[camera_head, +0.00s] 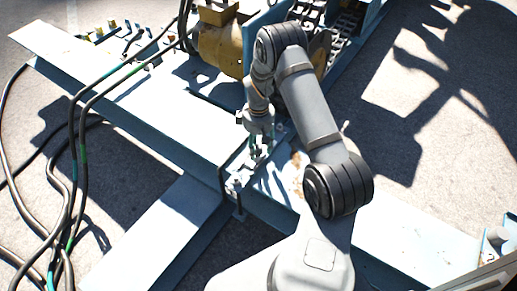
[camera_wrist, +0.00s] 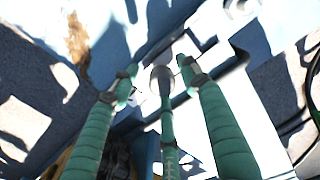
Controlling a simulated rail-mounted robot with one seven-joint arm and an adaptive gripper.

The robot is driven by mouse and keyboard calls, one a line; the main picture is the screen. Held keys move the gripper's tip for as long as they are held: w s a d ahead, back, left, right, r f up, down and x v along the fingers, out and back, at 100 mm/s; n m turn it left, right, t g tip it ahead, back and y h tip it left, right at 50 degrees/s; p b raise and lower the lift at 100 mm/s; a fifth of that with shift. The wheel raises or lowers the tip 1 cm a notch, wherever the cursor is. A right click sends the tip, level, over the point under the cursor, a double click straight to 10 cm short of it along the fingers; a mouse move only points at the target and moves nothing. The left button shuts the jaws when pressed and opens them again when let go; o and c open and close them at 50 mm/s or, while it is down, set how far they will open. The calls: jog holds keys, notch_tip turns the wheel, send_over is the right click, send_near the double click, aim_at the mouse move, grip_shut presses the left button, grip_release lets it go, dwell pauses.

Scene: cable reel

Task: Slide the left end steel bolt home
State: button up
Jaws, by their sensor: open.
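My gripper (camera_head: 259,152) reaches down over the pale blue beam, close to a small bright metal fitting (camera_head: 239,181) on it. Nothing is clearly held. Bright white metal parts (camera_wrist: 205,45) lie beyond the tips, washed out by glare. I cannot pick out the steel bolt for sure, nor tell whether the fingers touch anything.
The long pale blue beam (camera_head: 135,103) crosses the view, joined by a second beam (camera_head: 160,235) at lower left. Dark cables (camera_head: 72,180) hang at left. Yellow machinery (camera_head: 220,45) stands behind my arm. A dark bent bar (camera_head: 221,178) stands beside the fitting. Open ground lies at right.

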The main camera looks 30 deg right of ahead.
jog(key=shift+f, duration=0.3)
jog(key=shift+w, duration=0.1)
jog(key=shift+c, duration=0.3)
grip_shut()
dwell(0.4)
